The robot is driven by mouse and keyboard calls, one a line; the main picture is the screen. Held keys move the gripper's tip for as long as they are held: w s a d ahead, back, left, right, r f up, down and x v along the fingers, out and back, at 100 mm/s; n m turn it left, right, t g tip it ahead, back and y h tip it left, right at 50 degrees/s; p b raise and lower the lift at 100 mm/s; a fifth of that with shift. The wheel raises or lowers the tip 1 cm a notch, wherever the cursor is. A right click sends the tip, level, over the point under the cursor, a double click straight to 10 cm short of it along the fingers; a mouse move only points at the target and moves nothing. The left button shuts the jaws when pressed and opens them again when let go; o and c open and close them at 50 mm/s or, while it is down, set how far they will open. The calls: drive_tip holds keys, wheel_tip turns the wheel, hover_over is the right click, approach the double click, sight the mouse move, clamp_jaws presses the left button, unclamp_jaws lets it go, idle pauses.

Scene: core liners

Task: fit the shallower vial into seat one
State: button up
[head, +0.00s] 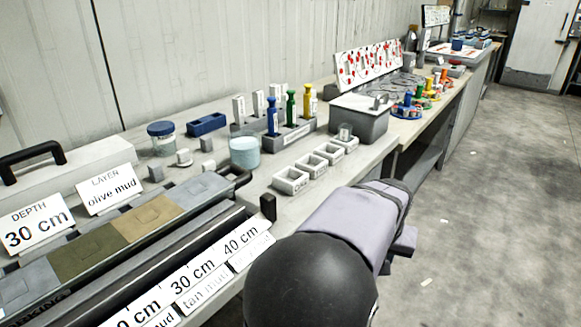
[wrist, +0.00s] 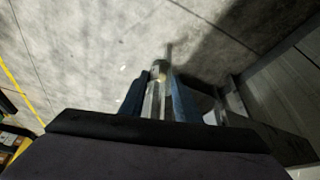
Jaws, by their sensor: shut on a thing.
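In the wrist view, my gripper (wrist: 159,98) is shut on a slim vial (wrist: 160,72), clear or pale with a greenish part near its end. The vial points away from the camera, with floor behind it; its label and depth cannot be read. In the head view my arm hides the fingers and the held vial. A row of small pale square seats stands along the bench front; the nearest seat (head: 291,181) looks empty, and its label is too small to read. A short clear vial (head: 345,131) stands at the farthest seat (head: 351,144).
Behind the seats are a pale blue jar (head: 244,152), a grey rack (head: 290,137) with blue, green and yellow tools, and a grey bin (head: 358,122). A core tray (head: 110,238) with depth cards lies at left. Open floor (head: 480,210) is at right.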

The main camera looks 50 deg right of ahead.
drive_tip(key=w+a+r+n+p, duration=0.1)
drive_tip(key=w+r+p, duration=0.3)
drive_tip(key=r+p, duration=0.65)
drive_tip(key=w+a+r+n+p, duration=0.15)
drive_tip(key=w+r+p, duration=0.25)
drive_tip(key=r+p, duration=0.7)
drive_tip(key=w+a+r+n+t+y+p, duration=0.1)
drive_tip(key=w+a+r+n+t+p, duration=0.15)
drive_tip(key=w+r+p, duration=0.85)
drive_tip(key=shift+n+g, duration=0.35)
drive_tip(key=shift+n, duration=0.05)
drive_tip(key=shift+w+a+f+p, duration=0.1)
drive_tip(key=shift+w+f+p, duration=0.3)
drive_tip(key=shift+f, duration=1.6)
drive_tip(key=shift+w+d+f+p, duration=0.1)
drive_tip(key=shift+f+p, duration=0.55)
drive_tip(key=shift+f, duration=1.35)
drive_tip(key=shift+w+a+f+p, duration=0.15)
drive_tip(key=shift+f+p, duration=0.4)
drive_tip(key=shift+f, duration=1.45)
drive_tip(key=shift+w+f, duration=0.1)
drive_tip(key=shift+f, duration=0.05)
drive_tip(key=o, duration=1)
drive_tip(key=shift+r, duration=0.45)
drive_tip(key=b+v, duration=0.1)
drive_tip(key=v, duration=1)
drive_tip(key=shift+r, duration=0.2)
